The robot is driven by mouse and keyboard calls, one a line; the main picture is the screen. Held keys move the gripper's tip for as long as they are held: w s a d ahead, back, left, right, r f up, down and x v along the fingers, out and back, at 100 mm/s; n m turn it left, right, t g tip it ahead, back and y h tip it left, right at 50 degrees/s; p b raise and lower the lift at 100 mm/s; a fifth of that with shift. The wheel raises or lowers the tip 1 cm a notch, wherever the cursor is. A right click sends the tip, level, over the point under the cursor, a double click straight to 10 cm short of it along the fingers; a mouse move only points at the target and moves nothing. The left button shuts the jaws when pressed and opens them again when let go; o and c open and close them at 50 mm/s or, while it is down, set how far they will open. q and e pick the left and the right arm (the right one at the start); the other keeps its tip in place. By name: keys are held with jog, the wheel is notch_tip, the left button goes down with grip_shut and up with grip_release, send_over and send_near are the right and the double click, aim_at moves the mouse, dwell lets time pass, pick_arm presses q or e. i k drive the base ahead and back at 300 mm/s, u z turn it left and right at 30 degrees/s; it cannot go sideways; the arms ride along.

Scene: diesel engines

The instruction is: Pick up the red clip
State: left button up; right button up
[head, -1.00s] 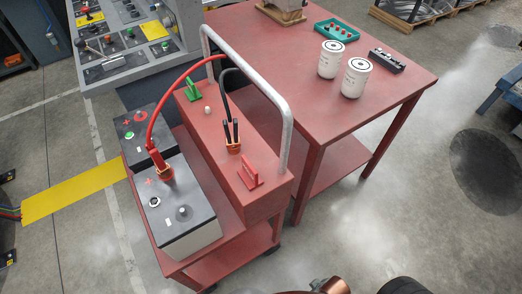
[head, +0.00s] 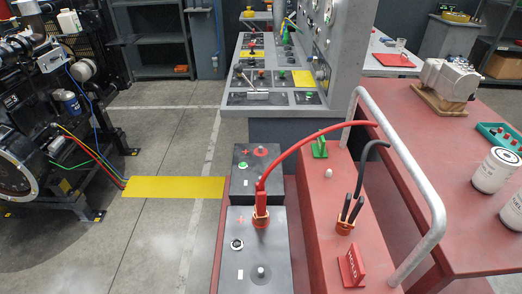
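The red clip (head: 261,203) is at the end of a thick red cable (head: 308,139). It stands upright in an orange-rimmed seat (head: 260,221) on top of the nearer grey-and-black battery (head: 262,250). The cable arcs up and right towards the silver handle of the red cart (head: 325,230). A black clip (head: 351,207) stands in a similar orange seat on the cart's raised red box. Neither of my grippers is in the head view.
A second dark battery (head: 257,170) sits behind the first. The tall silver handle (head: 424,205) rises right of the clips. A grey control console (head: 298,118) stands behind. A red table (head: 440,170) with white canisters (head: 496,170) is at right. Open floor lies left.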

aim_at(260, 214)
jog(key=u, duration=2.05)
jog(key=i, duration=1.85)
jog(key=z, duration=2.8)
